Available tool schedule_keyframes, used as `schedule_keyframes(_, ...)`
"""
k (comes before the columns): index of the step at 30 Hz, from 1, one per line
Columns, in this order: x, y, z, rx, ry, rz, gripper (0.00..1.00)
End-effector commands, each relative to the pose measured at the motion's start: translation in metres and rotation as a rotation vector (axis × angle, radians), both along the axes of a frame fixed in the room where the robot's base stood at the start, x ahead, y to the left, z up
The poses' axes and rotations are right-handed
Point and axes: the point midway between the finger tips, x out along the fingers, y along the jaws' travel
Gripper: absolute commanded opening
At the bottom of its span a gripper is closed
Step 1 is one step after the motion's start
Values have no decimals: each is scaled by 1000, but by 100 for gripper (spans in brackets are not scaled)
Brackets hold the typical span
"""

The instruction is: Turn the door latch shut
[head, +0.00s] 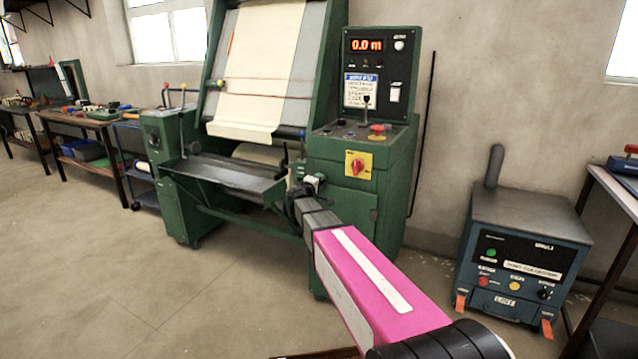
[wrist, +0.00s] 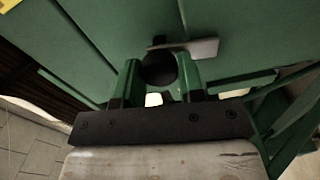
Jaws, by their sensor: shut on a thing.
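The green machine's cabinet door (head: 345,213) is at the lower right of the machine in the head view. In the wrist view, the door latch (wrist: 204,48) shows as a pale grey plate with a dark round part in front of a green panel (wrist: 100,40). A seam runs through the panel just above the latch. My gripper (wrist: 160,68) is shut on the latch, its two green fingers on either side of the dark round part. In the head view, my gripper (head: 304,190) is at the machine's front, and the latch is hidden behind it.
A red rotary switch (head: 357,166) on a yellow plate sits above the door. A metal tray (head: 225,175) juts out to the left of my gripper. A blue-grey unit (head: 520,245) stands on the right. The floor at the left is clear.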

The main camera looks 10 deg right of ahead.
Motion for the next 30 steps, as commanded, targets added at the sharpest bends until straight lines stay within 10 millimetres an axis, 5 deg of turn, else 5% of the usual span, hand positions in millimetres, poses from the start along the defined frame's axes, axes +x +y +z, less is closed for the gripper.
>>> schedule_keyframes(27, 1, 1, -1, -144, 106, 2, 12)
schedule_keyframes(28, 1, 1, -1, -144, 105, 2, 42)
schedule_keyframes(30, 1, 1, -1, -144, 105, 2, 60)
